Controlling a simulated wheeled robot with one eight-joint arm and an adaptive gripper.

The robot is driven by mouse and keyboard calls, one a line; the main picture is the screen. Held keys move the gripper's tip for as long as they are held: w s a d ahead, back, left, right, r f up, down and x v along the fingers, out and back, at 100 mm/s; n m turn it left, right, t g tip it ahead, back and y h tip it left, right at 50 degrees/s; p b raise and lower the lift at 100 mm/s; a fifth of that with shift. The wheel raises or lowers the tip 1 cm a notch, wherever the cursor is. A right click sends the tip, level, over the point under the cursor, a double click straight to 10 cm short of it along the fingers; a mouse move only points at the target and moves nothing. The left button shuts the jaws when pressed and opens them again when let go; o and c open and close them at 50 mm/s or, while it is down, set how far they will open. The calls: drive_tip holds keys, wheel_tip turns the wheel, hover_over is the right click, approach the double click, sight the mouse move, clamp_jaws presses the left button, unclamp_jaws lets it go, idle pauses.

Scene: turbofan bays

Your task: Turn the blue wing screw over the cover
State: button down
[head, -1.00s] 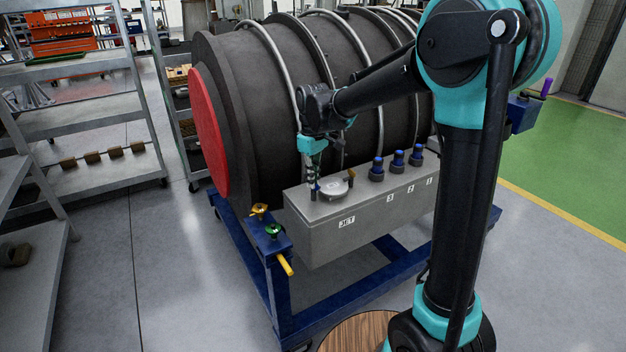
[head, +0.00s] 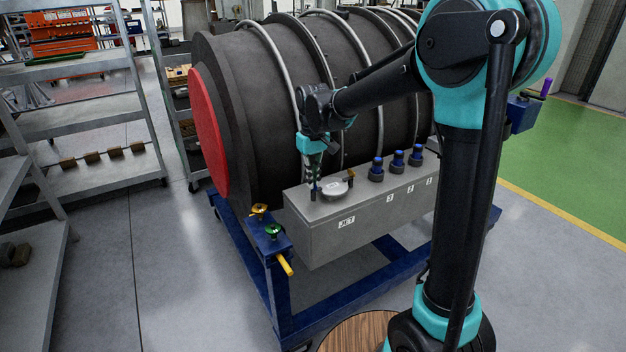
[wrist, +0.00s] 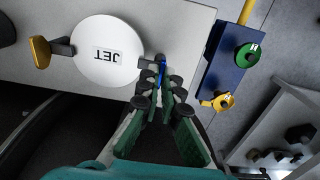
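The blue wing screw (wrist: 161,69) stands at the edge of the round white cover marked JET (wrist: 104,52), on the side away from the cover's yellow tab (wrist: 40,52). My gripper (wrist: 164,82) points down at the screw in the wrist view, its fingers drawn together with the blue wing between their tips. In the head view my gripper (head: 313,184) is at the left end of the grey box (head: 330,237), beside the cover (head: 336,188). The fingers hide most of the screw there.
Several blue-topped fittings (head: 397,161) stand along the box to the right. A blue bracket (head: 269,238) with yellow and green knobs is at the front left, also in the wrist view (wrist: 228,65). The dark engine body (head: 262,110) rises behind the box.

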drive_tip(key=c, duration=1.7)
unclamp_jaws()
drive_tip(key=shift+c, duration=0.2)
wheel_tip(320, 180, up, 12)
drive_tip(key=s+d+f+m+t, duration=0.2)
drive_tip(key=s+d+f+m, duration=0.1)
drive_tip(key=s+d+f, duration=0.6)
drive_tip(key=s+d+f+m+t, duration=0.2)
drive_tip(key=s+d+f+m, duration=0.1)
drive_tip(key=s+d+f, duration=0.7)
drive_tip(key=d+f, duration=0.4)
drive_tip(key=shift+s+d+m, duration=0.2)
drive_tip(key=shift+d+m, duration=0.1)
drive_tip(key=shift+d, duration=0.05)
